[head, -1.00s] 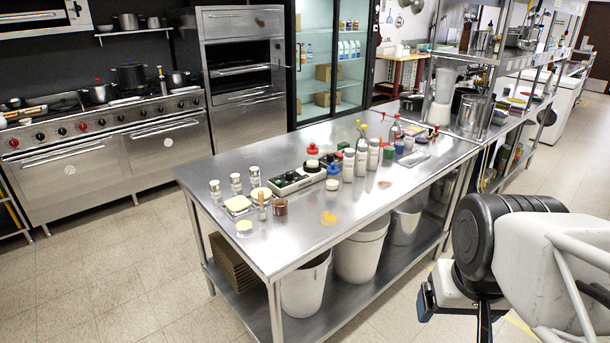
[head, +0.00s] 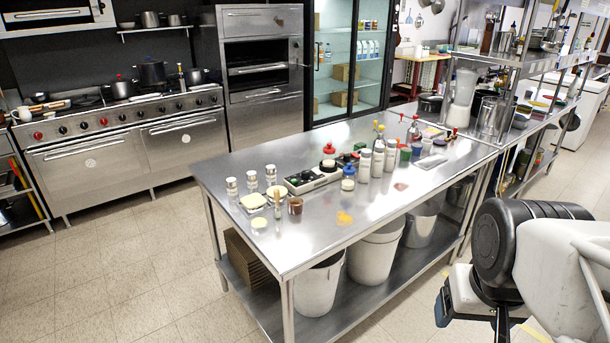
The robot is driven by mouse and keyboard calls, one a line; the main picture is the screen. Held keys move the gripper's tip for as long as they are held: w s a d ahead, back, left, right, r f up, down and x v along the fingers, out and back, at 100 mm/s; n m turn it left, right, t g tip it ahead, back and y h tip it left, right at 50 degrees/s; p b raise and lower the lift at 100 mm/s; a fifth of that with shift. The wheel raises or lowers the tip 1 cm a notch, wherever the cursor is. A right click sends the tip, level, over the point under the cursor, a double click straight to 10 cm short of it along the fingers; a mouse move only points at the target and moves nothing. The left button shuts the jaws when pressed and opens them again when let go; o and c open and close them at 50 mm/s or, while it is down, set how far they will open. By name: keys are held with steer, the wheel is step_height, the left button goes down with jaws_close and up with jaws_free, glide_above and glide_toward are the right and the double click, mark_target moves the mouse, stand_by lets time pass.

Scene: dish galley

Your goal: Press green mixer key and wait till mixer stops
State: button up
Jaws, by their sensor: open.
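A low dark control box (head: 312,178) with a pale frame and small keys lies near the middle of the steel table (head: 375,205). A round pale-topped part with a red cap above it stands at its back right end. A tall pale blender-like machine (head: 462,98) stands at the table's far right end. A green block (head: 405,154) stands farther right. My arm is at the lower right, well apart from the box; my gripper's fingers do not show.
White shaker bottles (head: 378,160) and pump bottles stand right of the box. Small jars (head: 252,181), pale pads and a brown cup (head: 295,205) stand left. Buckets (head: 375,255) fill the lower shelf. A rack (head: 530,65) rises at the right. The table's front strip is mostly clear.

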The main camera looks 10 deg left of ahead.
jaws_close()
stand_by(1.4)
